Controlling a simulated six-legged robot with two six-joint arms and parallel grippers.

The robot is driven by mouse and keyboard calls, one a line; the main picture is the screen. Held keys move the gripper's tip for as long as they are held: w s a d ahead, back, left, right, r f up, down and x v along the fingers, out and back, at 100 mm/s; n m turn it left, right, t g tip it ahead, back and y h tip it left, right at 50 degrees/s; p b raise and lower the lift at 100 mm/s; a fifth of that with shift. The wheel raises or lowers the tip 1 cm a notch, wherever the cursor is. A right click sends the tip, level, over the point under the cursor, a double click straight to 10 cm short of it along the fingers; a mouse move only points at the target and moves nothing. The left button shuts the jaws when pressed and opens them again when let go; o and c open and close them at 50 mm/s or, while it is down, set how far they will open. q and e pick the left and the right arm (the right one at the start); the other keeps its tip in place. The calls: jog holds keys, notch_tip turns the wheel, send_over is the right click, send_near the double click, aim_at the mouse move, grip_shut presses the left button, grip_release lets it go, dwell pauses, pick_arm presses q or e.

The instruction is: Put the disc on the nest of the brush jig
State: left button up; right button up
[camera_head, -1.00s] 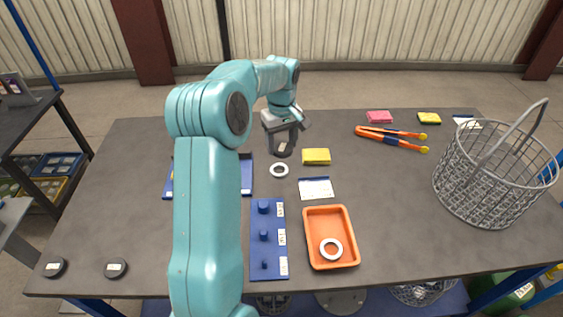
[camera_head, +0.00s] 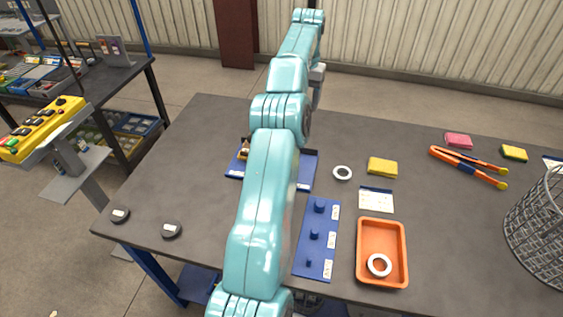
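Two black discs with pale labels lie at the table's front left: one (camera_head: 120,215) near the corner, one (camera_head: 171,230) to its right. A blue plate (camera_head: 306,172), probably the brush jig, lies behind my arm, with a brownish part (camera_head: 243,150) at its left end. My arm covers its middle, so the nest is not visible. My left gripper (camera_head: 317,90) shows only as a grey piece beside the raised forearm, above the table's back edge. Its fingertips and anything between them are hidden. My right gripper is out of view.
A blue board (camera_head: 318,255) with three posts stands beside an orange tray (camera_head: 362,272) holding a white ring (camera_head: 379,265). Another ring (camera_head: 343,173), a yellow block (camera_head: 382,166), orange-handled tongs (camera_head: 465,165) and a wire basket (camera_head: 540,230) are to the right.

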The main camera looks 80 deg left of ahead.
pick_arm(q)
jog(key=s+a+f+n, duration=0.1)
jog(key=s+a+f, duration=0.2)
jog(key=s, duration=0.3)
jog(key=f, duration=0.7)
jog(key=f+b, duration=0.1)
jog(key=f, duration=0.6)
jog(key=shift+w+f, duration=0.2)
jog(key=shift+f, duration=0.05)
notch_tip(320, 180, down, 5)
jog(key=shift+r, duration=0.1)
jog(key=shift+f, duration=0.25)
jog(key=o, duration=1.5)
